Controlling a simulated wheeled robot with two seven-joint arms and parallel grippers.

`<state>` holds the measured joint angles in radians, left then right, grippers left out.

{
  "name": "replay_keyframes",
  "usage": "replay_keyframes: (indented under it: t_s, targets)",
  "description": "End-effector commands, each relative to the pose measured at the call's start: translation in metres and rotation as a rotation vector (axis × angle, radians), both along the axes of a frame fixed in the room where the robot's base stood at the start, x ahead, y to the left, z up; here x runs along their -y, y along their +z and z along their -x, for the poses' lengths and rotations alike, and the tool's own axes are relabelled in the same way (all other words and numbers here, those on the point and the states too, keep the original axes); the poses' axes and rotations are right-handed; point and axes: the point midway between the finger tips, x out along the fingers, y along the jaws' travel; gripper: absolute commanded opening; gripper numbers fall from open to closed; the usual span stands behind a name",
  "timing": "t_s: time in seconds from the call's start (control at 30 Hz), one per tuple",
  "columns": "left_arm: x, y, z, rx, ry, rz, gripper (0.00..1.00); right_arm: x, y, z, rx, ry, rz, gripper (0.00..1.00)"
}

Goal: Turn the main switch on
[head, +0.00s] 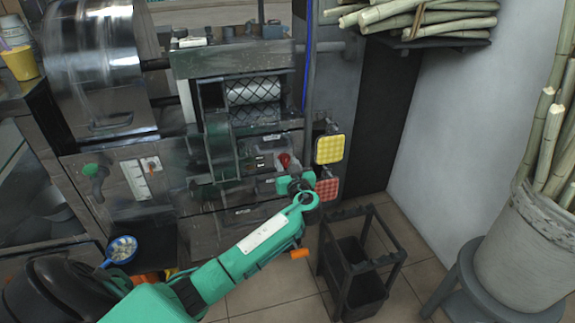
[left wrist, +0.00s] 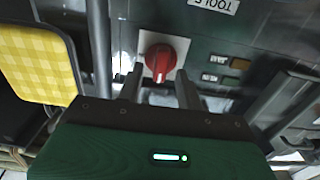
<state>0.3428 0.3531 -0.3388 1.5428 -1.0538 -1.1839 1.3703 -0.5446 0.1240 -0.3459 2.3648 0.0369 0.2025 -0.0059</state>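The main switch looks to be a red rotary knob (head: 284,160) on the dark front panel of the press. In the left wrist view the red knob (left wrist: 160,61) sits on a pale square plate, straight ahead of the fingers. My left gripper (head: 291,173) is just in front of the knob in the head view. In the left wrist view my left gripper (left wrist: 159,76) is open, one finger toward each side of the knob, with nothing between them. I cannot tell whether a finger touches it. My right gripper is not in view.
A yellow pad (head: 329,149) and a red pad (head: 326,188) stick out right of the panel, close to my left gripper. The press rollers (head: 253,100) are above. A black frame stand (head: 362,275) is on the floor. Cane stands in a bucket (head: 520,245) at right.

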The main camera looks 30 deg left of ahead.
Motion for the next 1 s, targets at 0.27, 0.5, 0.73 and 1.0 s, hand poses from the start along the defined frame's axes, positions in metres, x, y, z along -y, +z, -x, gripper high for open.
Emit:
replay_keyframes:
  t_s: [0.27,0.5,0.73,1.0]
  targets:
    - [0.0,0.0,0.0,0.0,0.0,0.0,0.09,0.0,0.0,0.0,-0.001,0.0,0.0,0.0]
    - [0.0,0.0,0.0,-0.002,0.0,-0.002,0.0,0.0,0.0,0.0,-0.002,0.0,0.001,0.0]
    - [0.001,0.0,0.0,-0.045,0.0,-0.038,0.0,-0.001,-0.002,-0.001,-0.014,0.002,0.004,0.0]
    - [0.003,0.0,-0.001,-0.185,0.0,-0.157,0.0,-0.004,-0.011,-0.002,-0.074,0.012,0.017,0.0]
